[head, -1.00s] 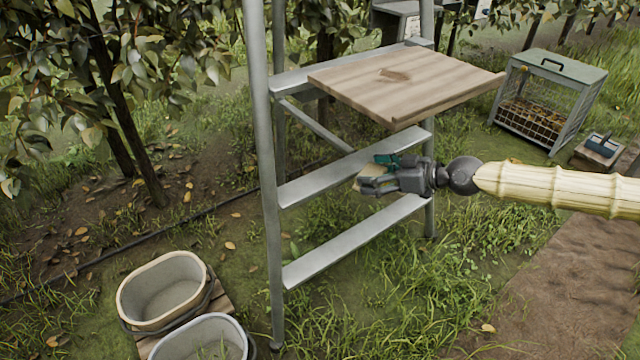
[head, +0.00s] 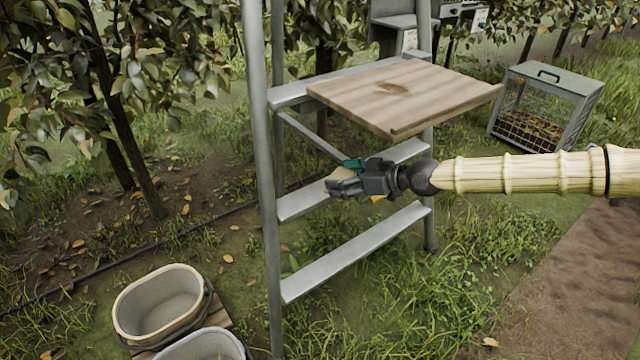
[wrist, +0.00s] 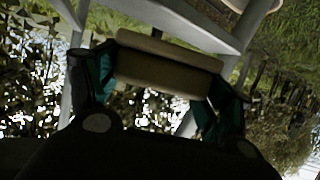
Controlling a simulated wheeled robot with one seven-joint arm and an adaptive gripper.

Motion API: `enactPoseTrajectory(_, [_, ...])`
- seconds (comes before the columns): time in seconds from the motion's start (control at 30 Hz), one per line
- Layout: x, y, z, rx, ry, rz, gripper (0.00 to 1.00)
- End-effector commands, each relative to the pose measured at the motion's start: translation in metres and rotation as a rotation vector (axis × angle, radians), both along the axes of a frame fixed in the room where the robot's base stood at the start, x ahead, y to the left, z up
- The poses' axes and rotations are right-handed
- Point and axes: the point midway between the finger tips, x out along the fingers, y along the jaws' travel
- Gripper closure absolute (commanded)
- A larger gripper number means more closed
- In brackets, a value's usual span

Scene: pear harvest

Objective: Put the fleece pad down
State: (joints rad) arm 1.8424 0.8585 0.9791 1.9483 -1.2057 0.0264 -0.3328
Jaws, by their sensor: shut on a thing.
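The fleece pad (wrist: 165,68) is a beige, padded block with a groove along it. In the wrist view it spans the gap between my two teal-tipped fingers. My gripper (head: 346,177) is shut on it, and a small beige part of the pad (head: 335,174) shows between the fingers in the head view. The gripper appears in front of the stepladder's steps, below the level of its wooden board (head: 400,92). Most of the pad is hidden by the fingers in the head view. I cannot tell whether it touches a step.
The metal stepladder (head: 264,180) stands at the centre. Two buckets are at the lower left, a cream-rimmed one (head: 122,318) and a grey one (head: 205,345). A wire-sided crate (head: 560,85) stands at the right. Grass and a dirt path (head: 575,285) lie in front.

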Motion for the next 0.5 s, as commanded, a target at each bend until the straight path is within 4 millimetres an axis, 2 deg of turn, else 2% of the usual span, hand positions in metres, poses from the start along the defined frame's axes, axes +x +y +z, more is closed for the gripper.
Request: enactPoseTrajectory(0.5, [0.028, 0.056, -0.007, -0.001, -0.002, 0.002, 0.48])
